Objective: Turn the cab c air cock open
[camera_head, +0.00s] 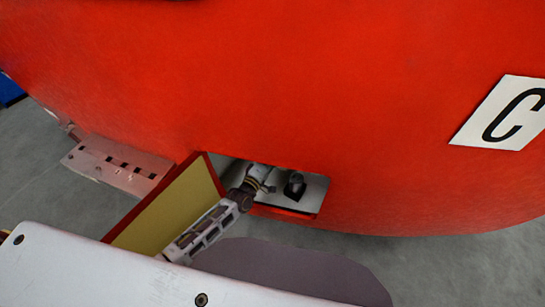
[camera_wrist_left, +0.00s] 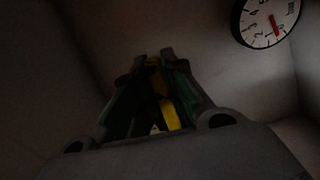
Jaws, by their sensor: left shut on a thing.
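A red nosecone (camera_head: 300,80) carries a white panel with a black letter C (camera_head: 512,112). Low in it is an open recess (camera_head: 312,200). My left gripper (camera_head: 262,177) reaches into the recess from the left. In the left wrist view my left gripper (camera_wrist_left: 166,58) is shut on a yellow handle (camera_wrist_left: 168,112), which shows between its dark fingers. The handle looks like the air cock's lever; the cock's body is hidden by the gripper and shadow. My right gripper is in neither view.
A red-edged hatch door (camera_head: 180,205) with a yellowish inner face stands open left of the recess, close beside my left arm. A round pressure gauge (camera_wrist_left: 267,22) sits at the recess's upper right in the left wrist view. Grey floor (camera_head: 420,270) lies below.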

